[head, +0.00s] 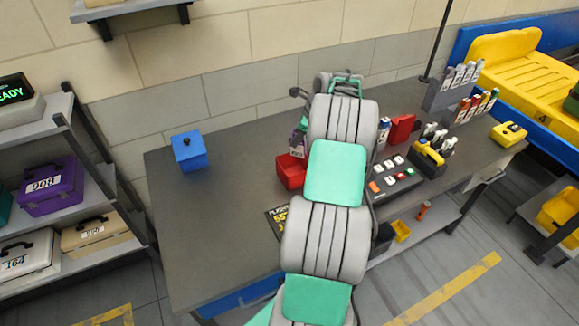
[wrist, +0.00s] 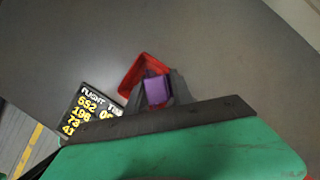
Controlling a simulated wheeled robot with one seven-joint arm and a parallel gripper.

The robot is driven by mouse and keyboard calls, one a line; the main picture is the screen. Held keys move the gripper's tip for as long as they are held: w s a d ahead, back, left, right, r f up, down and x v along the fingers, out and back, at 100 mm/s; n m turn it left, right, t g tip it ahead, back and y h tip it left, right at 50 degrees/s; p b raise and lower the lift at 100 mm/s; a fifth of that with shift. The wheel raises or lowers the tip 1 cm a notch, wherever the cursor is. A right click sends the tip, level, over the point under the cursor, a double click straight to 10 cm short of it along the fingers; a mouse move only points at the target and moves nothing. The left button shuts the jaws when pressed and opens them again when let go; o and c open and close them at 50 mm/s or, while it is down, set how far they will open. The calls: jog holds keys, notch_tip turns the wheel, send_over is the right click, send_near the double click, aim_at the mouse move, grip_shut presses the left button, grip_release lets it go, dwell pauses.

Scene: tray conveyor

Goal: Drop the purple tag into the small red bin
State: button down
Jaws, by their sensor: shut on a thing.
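The purple tag (wrist: 156,91) is between the dark fingers of my gripper (wrist: 158,86) in the wrist view, and my gripper is shut on it. In the head view a bit of purple (head: 298,138) shows beside my arm, above the bin. The small red bin (head: 290,173) stands on the grey table, left of my arm. In the wrist view the bin's red rim (wrist: 130,76) shows behind the tag, which overlaps its opening. The fingers and tag hide part of the bin. The exact height of the tag over it is hard to tell.
A black flight board (wrist: 91,108) lies beside the bin. A blue box (head: 190,151) stands on the table (head: 235,205) at left, with clear room between. Right of my arm are a button panel (head: 392,181), a red box (head: 402,128) and a yellow-handled caddy (head: 429,155).

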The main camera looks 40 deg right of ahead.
jog(key=shift+w+f, duration=0.1)
jog(key=shift+f, duration=0.05)
jog(key=shift+f+b, duration=0.25)
jog(key=shift+b, duration=0.3)
jog(key=f+b, duration=0.1)
jog(key=b, duration=0.1)
jog(key=f+b, duration=0.4)
jog(key=b, duration=0.1)
jog(key=shift+s+d+f, duration=0.1)
jog(key=shift+s+d, duration=0.1)
jog(key=shift+s, duration=0.1)
jog(key=c, duration=1)
grip_release()
jog(key=shift+c, duration=0.2)
notch_tip(320, 180, up, 7)
send_over(299, 150)
jog(key=s+d, duration=0.1)
jog(key=s, duration=0.1)
jog(key=shift+s+d, duration=0.15)
